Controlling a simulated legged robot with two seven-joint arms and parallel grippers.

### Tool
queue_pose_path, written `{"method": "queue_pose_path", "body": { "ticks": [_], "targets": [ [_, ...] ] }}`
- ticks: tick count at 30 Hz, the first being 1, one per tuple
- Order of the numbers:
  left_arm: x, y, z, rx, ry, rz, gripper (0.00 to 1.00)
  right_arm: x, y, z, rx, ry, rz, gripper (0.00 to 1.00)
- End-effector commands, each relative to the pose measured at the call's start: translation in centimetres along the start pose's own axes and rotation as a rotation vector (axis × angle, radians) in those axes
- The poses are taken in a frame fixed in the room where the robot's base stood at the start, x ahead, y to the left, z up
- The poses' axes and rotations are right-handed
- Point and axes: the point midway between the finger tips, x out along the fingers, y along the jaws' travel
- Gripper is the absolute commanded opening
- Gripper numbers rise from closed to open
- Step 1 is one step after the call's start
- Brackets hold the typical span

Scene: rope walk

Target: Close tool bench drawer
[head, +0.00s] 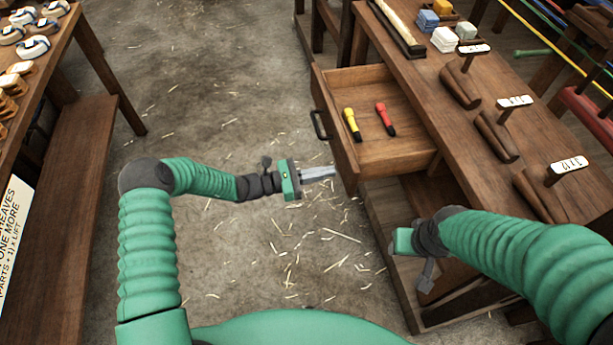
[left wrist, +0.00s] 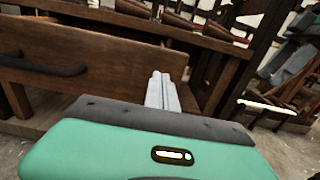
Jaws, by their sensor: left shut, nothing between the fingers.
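The wooden drawer (head: 393,155) of the tool bench (head: 450,85) stands pulled out to the left in the head view. A yellow tool (head: 352,124) and a red tool (head: 386,118) lie inside it. A dark handle (head: 319,125) is on its front panel. My left gripper (head: 334,172) is shut and empty, its fingertips close to the near end of the drawer front. In the left wrist view the fingers (left wrist: 162,78) overlap the drawer front (left wrist: 110,63); I cannot tell whether they touch. My right gripper (head: 402,241) is below the drawer by the bench; its fingers are hidden.
On the bench top lie wooden mallets (head: 497,137) with white tags and several small coloured blocks (head: 443,39). A left table (head: 35,55) holds metal and wooden pulleys. The straw-strewn floor (head: 225,90) between them is clear.

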Motion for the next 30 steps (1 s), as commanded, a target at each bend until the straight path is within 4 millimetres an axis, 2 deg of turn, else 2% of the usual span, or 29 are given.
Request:
{"method": "queue_pose_path", "body": {
  "ticks": [3, 6, 23, 26, 30],
  "targets": [
    [1.9, -0.1, -0.2, 0.001, 0.001, -0.002, 0.0, 0.5, 0.0, 0.1, 0.0, 0.0, 0.0, 0.45],
    [2.7, 0.0, -0.1, 0.0, 0.001, -0.001, 0.0, 0.6, 0.0, 0.1, 0.0, 0.0, 0.0, 0.45],
    [3.6, 0.0, -0.1, 0.0, 0.001, -0.001, 0.0, 0.8, 0.0, 0.2, 0.0, 0.0, 0.0, 0.45],
    [4.6, -0.1, -0.1, 0.0, 0.0, -0.002, 0.0, 1.0, 0.0, 0.2, 0.0, 0.0, 0.0, 0.45],
    [7.1, -0.1, -0.2, 0.0, 0.0, -0.002, 0.0, 1.6, 0.0, 0.4, 0.0, 0.0, 0.0, 0.45]
  ]
}}
